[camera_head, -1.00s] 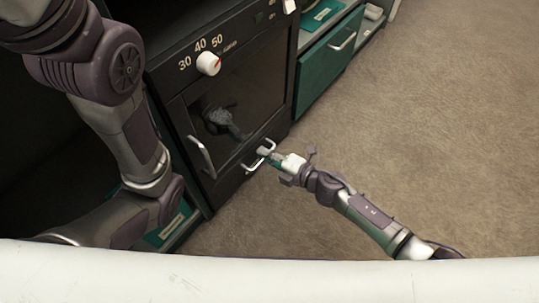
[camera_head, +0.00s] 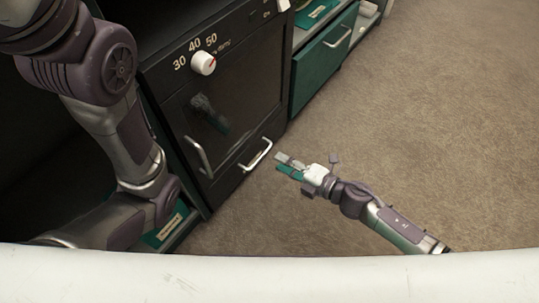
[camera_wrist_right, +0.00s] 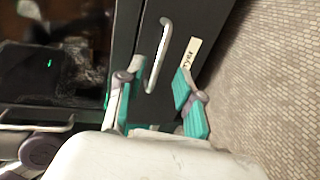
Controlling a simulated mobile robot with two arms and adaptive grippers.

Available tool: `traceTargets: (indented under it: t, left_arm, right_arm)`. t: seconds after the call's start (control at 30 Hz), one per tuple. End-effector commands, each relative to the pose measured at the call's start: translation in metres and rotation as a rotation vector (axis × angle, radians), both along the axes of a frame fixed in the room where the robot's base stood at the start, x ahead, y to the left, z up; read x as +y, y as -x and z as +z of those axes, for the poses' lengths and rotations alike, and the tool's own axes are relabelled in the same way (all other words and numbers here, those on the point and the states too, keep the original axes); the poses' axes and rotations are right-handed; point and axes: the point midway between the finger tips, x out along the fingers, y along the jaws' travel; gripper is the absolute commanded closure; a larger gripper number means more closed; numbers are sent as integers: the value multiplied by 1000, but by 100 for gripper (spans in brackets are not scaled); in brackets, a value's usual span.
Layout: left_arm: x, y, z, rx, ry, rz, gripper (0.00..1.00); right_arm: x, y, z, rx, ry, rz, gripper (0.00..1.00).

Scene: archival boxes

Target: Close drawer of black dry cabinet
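The black dry cabinet (camera_head: 245,85) stands left of centre in the head view, with a white dial on its upper front and a dark glass door. Its bottom drawer (camera_head: 233,178) has a pale bar handle (camera_head: 256,155) and looks flush with the front. In the right wrist view the handle (camera_wrist_right: 158,55) lies ahead, between and beyond the fingers. My right gripper (camera_head: 283,166) is to the right of the handle, apart from it, over the floor. Its teal-padded fingers (camera_wrist_right: 155,98) are spread and empty. My left arm crosses the left side; its gripper is out of frame.
A green drawer (camera_head: 323,62) with a handle is in the shelving right of the cabinet. A green labelled box (camera_head: 166,232) sits low at the left. The carpeted floor (camera_head: 420,110) to the right is clear. A white edge spans the bottom of the head view.

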Motion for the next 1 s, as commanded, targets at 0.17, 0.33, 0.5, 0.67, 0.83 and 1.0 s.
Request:
traceTargets:
  t: [0.17,0.33,0.5,0.67,0.83,1.0]
  left_arm:
    - [0,0,0,-1,0,0,64]
    - [0,0,0,-1,0,0,64]
    - [0,1,0,-2,0,0,64]
    - [0,1,0,-2,0,0,64]
    - [0,1,0,-2,0,0,64]
    - [0,0,0,-1,0,-1,64]
  right_arm:
    - [-23,17,5,1,2,1,64]
    - [-31,23,8,0,0,1,64]
    - [-32,23,9,-1,0,1,64]
    - [-32,23,9,-1,0,1,64]
    - [-32,23,9,-1,0,1,64]
    - [-32,23,9,-1,0,1,64]
